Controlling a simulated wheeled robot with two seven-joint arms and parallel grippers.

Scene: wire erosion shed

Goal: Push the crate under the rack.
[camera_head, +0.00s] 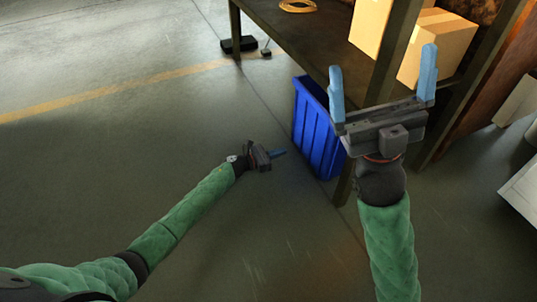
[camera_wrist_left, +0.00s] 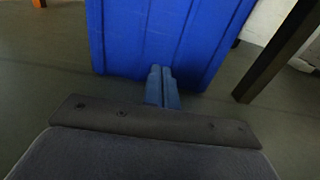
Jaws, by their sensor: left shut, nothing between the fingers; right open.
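The blue crate (camera_head: 315,128) stands on the floor at the rack's front edge. Its right part is hidden behind a rack post and my right gripper, so I cannot tell how far under it reaches. The rack (camera_head: 300,42) has dark posts and a dark shelf. My left gripper (camera_head: 279,153) is shut and empty, low beside the crate's left side. In the left wrist view its closed fingers (camera_wrist_left: 162,88) point at the crate wall (camera_wrist_left: 170,35); I cannot tell whether they touch. My right gripper (camera_head: 384,88) is open and empty, raised in front of the rack.
Cardboard boxes (camera_head: 437,45) and a yellow coil (camera_head: 297,6) are on the rack shelf. A small black object (camera_head: 239,44) lies by the far left post. A near post (camera_head: 345,183) stands right of the crate. The floor (camera_head: 110,150) on the left is clear.

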